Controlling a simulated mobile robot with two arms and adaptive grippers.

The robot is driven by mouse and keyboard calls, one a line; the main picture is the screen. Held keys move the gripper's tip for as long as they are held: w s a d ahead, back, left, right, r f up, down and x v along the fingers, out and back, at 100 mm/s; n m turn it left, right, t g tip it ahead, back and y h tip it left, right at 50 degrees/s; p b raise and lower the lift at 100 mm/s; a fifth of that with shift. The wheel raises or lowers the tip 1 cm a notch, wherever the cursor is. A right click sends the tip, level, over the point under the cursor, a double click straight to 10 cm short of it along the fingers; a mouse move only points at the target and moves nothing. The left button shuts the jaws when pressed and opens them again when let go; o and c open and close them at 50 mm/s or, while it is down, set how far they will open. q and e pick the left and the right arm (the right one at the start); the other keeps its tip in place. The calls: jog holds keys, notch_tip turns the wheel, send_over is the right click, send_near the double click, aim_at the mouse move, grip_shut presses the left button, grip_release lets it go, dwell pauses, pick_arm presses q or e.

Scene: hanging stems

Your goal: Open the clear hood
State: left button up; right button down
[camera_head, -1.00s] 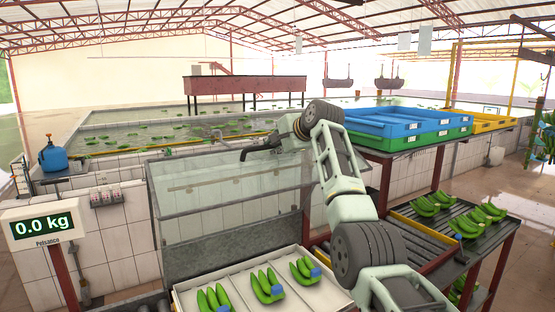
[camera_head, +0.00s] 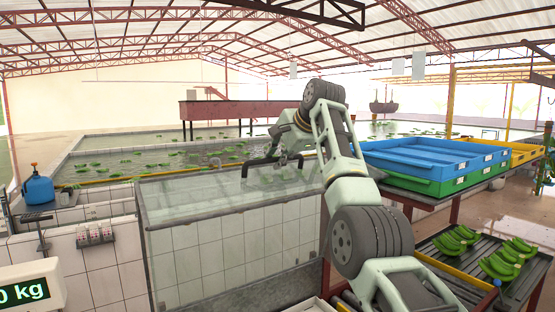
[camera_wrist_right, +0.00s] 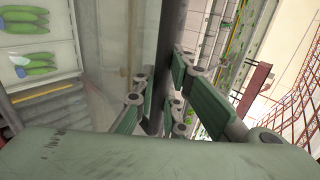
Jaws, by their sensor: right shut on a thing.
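The clear hood (camera_head: 190,200) is a glass-like panelled cover over a tiled bay at the centre left. Its upper pane lies at a slant, and white tiles show through or below its front. My right gripper (camera_head: 283,158) reaches over the hood's right part, beside a dark bar handle (camera_head: 244,170). In the right wrist view, the fingers (camera_wrist_right: 159,103) are closed around the dark bar (camera_wrist_right: 163,50). My forearm hides the hood's right end. My left gripper is not in view.
Blue and green crates (camera_head: 435,160) are stacked to the right of my arm. A roller shelf (camera_head: 465,260) with banana clusters stands lower right. A blue jug (camera_head: 38,190) and a scale display (camera_head: 25,293) are at left. Water basins (camera_head: 150,160) lie behind.

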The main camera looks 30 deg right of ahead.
jog(key=c, duration=2.3)
grip_release()
jog(key=shift+f, duration=0.35)
jog(key=o, duration=0.4)
jog(key=shift+w+a, duration=0.1)
jog(key=shift+w, duration=0.05)
jog(key=shift+o, duration=0.7)
jog(key=shift+w, duration=0.1)
jog(key=shift+r, duration=0.2)
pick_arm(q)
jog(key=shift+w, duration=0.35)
pick_arm(e)
jog(key=v, duration=1.1)
jog(key=shift+s+r, duration=0.3)
